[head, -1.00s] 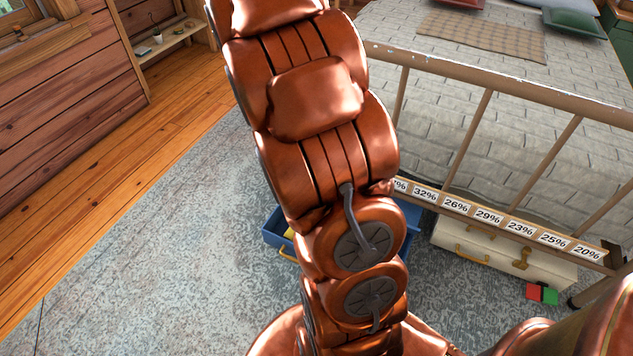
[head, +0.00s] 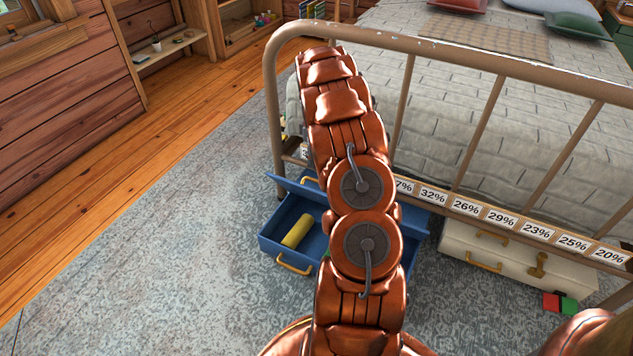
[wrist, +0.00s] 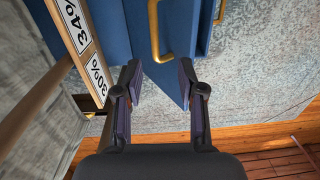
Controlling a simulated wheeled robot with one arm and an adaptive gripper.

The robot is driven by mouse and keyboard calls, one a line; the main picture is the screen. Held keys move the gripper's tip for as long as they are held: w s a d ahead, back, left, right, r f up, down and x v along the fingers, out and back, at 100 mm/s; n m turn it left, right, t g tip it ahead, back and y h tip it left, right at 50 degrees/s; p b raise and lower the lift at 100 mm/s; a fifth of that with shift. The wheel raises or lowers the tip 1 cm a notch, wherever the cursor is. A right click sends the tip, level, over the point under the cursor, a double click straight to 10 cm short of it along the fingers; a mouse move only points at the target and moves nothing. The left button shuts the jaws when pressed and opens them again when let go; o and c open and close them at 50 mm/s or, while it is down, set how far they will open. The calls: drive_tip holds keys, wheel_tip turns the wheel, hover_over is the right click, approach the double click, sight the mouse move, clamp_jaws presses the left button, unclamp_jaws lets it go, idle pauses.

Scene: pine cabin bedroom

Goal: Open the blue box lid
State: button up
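The blue box (head: 272,247) sits on the rug by the foot of the bed, with a gold handle on its front. Its inside shows, with a yellow cylinder (head: 297,231) lying in it. The blue lid (head: 297,188) stands raised at the back, tilted, with a gold handle near its edge. My arm hides the box's middle. In the wrist view, my gripper (wrist: 160,72) is open, fingers apart, near a blue panel with a gold handle, which looks like the lid (wrist: 115,22). I cannot tell whether the fingers touch it. The head view hides the gripper.
A metal bed frame (head: 437,67) with a rail of percentage labels (head: 465,209) stands over the box's back. A cream case (head: 500,255) lies right of the box, with red and green blocks (head: 560,302) before it. The rug at left is clear.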

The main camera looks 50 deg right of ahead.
drive_tip(key=shift+d+f, duration=0.45)
drive_tip(key=shift+f, duration=0.4)
wheel_tip(320, 180, down, 7)
drive_tip(key=shift+a+f+b, duration=0.15)
drive_tip(key=shift+b, duration=0.95)
clamp_jaws()
